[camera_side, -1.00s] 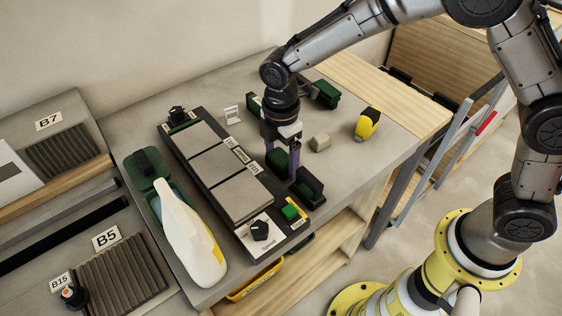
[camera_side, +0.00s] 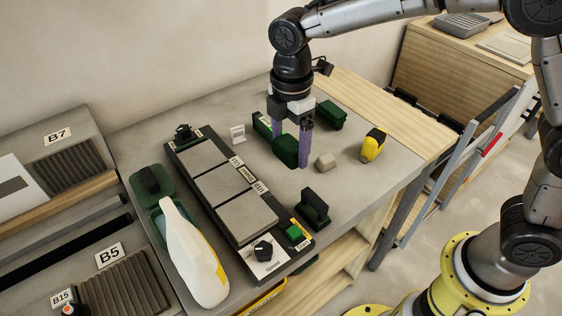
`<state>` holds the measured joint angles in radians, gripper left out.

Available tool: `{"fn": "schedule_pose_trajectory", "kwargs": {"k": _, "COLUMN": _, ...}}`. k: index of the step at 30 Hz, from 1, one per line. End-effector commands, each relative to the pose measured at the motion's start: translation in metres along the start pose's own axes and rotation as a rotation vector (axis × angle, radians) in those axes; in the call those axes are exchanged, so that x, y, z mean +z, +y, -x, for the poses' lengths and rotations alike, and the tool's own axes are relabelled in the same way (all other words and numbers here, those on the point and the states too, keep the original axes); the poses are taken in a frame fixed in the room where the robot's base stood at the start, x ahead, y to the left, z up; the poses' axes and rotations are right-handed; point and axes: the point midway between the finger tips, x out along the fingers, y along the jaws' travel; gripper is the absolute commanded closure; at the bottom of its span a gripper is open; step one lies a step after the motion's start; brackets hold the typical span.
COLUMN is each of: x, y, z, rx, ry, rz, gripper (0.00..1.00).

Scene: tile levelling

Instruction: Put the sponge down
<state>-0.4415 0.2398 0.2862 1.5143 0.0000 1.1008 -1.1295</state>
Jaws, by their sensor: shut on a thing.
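The sponge (camera_side: 286,151) is a dark green block between the purple fingers of my gripper (camera_side: 290,147). My gripper is shut on it, pointing down over the bench to the right of the tile rack. The near finger hides part of the sponge. I cannot tell whether its underside touches the bench or hangs just above it.
The black rack (camera_side: 179,162) holds grey tiles and a control panel with a black knob. A beige block (camera_side: 325,162), a yellow and black tool (camera_side: 372,147) and a dark green-black block (camera_side: 313,208) stand nearby.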

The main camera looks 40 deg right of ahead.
Motion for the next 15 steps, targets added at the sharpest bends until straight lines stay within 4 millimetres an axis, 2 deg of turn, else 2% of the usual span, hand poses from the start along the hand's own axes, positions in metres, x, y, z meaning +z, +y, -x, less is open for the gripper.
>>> {"fn": "schedule_pose_trajectory", "kwargs": {"k": 3, "x": 0.017, "y": -0.012, "z": 0.017, "rx": 0.003, "ry": 0.001, "rz": -0.003, "gripper": 0.67}}
{"fn": "schedule_pose_trajectory", "kwargs": {"k": 9, "x": 0.041, "y": -0.032, "z": 0.031, "rx": 0.000, "ry": 0.000, "rz": -0.002, "gripper": 0.67}}
{"fn": "schedule_pose_trajectory", "kwargs": {"k": 12, "x": 0.044, "y": -0.030, "z": 0.030, "rx": -0.002, "ry": -0.001, "rz": -0.001, "gripper": 0.67}}
{"fn": "schedule_pose_trajectory", "kwargs": {"k": 15, "x": 0.038, "y": -0.016, "z": 0.022, "rx": -0.004, "ry": -0.002, "rz": 0.000, "gripper": 0.67}}
